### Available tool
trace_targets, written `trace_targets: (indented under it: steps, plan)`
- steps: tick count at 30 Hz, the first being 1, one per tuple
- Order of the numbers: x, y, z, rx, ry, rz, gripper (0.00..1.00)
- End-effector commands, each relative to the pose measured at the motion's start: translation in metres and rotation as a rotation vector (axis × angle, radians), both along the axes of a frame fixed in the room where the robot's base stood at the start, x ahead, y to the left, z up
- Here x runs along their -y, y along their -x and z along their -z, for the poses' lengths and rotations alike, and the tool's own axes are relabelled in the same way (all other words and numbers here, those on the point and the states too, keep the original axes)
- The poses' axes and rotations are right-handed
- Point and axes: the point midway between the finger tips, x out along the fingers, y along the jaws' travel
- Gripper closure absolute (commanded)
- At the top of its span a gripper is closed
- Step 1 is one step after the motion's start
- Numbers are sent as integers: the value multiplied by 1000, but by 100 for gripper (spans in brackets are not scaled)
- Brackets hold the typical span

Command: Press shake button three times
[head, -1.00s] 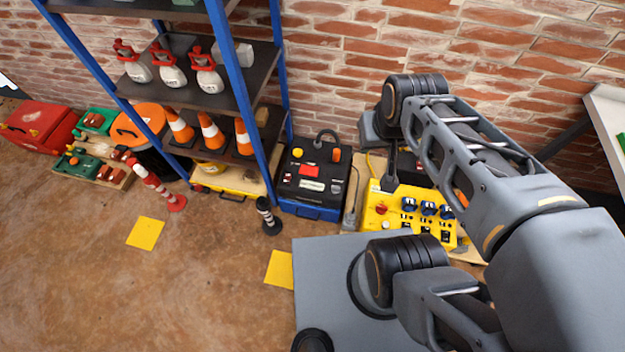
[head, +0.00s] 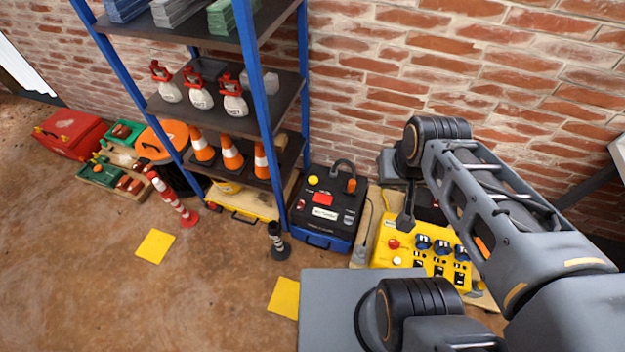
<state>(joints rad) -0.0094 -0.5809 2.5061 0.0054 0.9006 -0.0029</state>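A yellow control panel (head: 380,255) sits low by the wall. It carries a red button (head: 394,243), a white button (head: 397,261), blue sockets and black switches. My gripper (head: 404,222) points down over the back of the yellow panel. Its fingers are small and dark, and contact cannot be judged.
A blue-framed shelf (head: 262,90) with spray bottles and traffic cones stands to the left. A red-white post (head: 172,200) is farther left. Yellow floor squares (head: 155,246) lie on open brown floor.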

Motion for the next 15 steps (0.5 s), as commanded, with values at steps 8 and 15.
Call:
trace_targets:
  steps: [8,15]
  plan:
    - [0,0,0,0,0,0,98]
    - [0,0,0,0,0,0,100]
